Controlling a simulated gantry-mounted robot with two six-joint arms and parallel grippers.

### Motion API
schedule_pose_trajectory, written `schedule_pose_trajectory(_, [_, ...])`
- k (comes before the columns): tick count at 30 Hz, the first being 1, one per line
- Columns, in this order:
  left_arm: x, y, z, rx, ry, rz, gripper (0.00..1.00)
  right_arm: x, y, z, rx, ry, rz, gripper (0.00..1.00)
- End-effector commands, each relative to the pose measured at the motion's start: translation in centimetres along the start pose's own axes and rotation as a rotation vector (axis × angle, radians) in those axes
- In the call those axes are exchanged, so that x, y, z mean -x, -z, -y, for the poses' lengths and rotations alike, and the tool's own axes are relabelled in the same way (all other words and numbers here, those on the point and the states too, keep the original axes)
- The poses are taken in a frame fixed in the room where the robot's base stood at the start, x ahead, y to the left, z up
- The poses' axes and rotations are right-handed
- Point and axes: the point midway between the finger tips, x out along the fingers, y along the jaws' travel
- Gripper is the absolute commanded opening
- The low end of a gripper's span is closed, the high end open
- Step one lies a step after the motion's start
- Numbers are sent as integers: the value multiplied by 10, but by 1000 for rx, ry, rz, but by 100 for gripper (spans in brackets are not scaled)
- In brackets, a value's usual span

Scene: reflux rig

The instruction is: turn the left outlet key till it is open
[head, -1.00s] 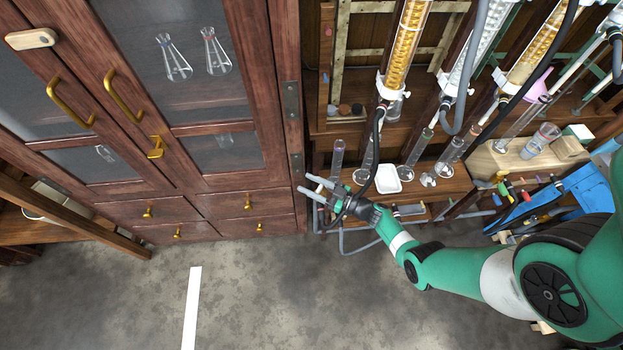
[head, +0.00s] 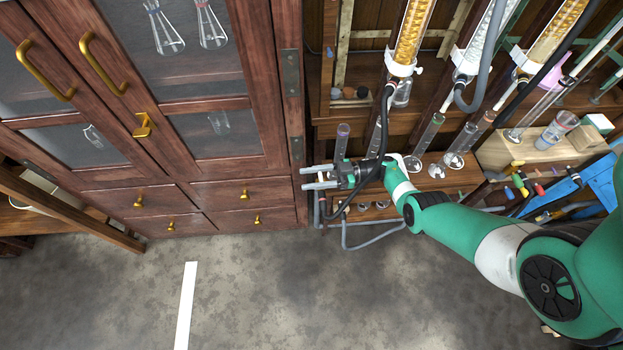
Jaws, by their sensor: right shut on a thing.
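My right gripper (head: 318,178) reaches left past the bench's left end, beside the cabinet's right edge. Its two grey fingers point left. It is shut on a small part between the fingers, which I take to be the left outlet key; the key is too small and covered to make out its angle. A grey hose (head: 345,238) loops below the gripper under the bench. The leftmost column (head: 411,30), filled with amber packing, stands above and to the right. My left gripper is not in view.
A wooden cabinet (head: 205,112) with brass handles fills the left. Several glass cylinders, one (head: 343,140) just above my gripper, stand on the bench (head: 455,178). The floor in front is clear.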

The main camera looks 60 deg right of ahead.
Motion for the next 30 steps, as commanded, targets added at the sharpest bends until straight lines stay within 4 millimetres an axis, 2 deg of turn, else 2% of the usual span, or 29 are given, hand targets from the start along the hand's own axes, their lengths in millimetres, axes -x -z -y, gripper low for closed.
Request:
schedule_pose_trajectory(12, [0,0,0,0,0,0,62,-1,2,1,1,11,-3,0])
schedule_pose_trajectory(13, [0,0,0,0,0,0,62,-1,2,1,1,11,-4,56])
schedule_pose_trajectory(17, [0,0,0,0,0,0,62,0,2,1,1,10,-3,79])
schedule_pose_trajectory(18, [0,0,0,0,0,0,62,0,2,1,1,10,-2,82])
schedule_pose_trajectory(26, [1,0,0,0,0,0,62,0,1,0,0,8,-1,82])
schedule_pose_trajectory(30, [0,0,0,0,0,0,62,12,1,0,-1,6,-1,82])
